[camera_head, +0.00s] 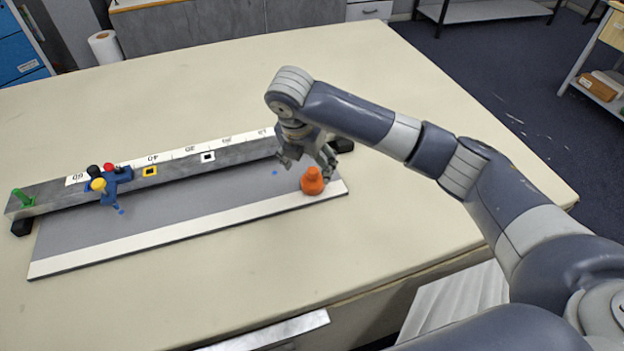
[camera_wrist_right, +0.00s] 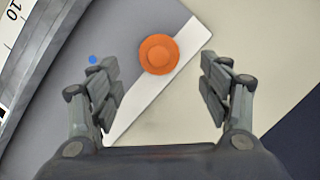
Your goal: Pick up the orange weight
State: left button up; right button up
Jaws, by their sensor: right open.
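The orange weight (camera_head: 312,181) stands upright on the right end of the flat grey board, by its white front strip. In the right wrist view the orange weight (camera_wrist_right: 158,54) shows from above, ahead of and between the two fingers. My right gripper (camera_head: 308,166) is open and empty, just above and behind the weight in the head view. Its spread fingers also show in the right wrist view (camera_wrist_right: 160,85), with neither finger seen touching the weight. My left gripper is not in view.
A grey rail with a number scale (camera_head: 225,150) runs behind the board (camera_head: 190,215). A blue holder (camera_head: 112,184) with yellow, red and black knobs sits at left, and a green piece (camera_head: 22,197) at the rail's left end.

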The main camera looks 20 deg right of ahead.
aim_at(312, 171)
jog(key=shift+x, duration=1)
jog(key=p+x, duration=0.2)
jog(key=x, duration=0.3)
jog(key=shift+w+d+r, duration=0.1)
jog(key=shift+w+d, duration=0.05)
jog(key=shift+w+f, duration=0.1)
jog(key=shift+f, duration=0.2)
jog(key=shift+c, duration=0.8)
jog(key=c, duration=1.3)
jog(key=shift+r, duration=0.1)
grip_shut()
jog(key=shift+w+r, duration=0.1)
jog(key=shift+r, duration=0.05)
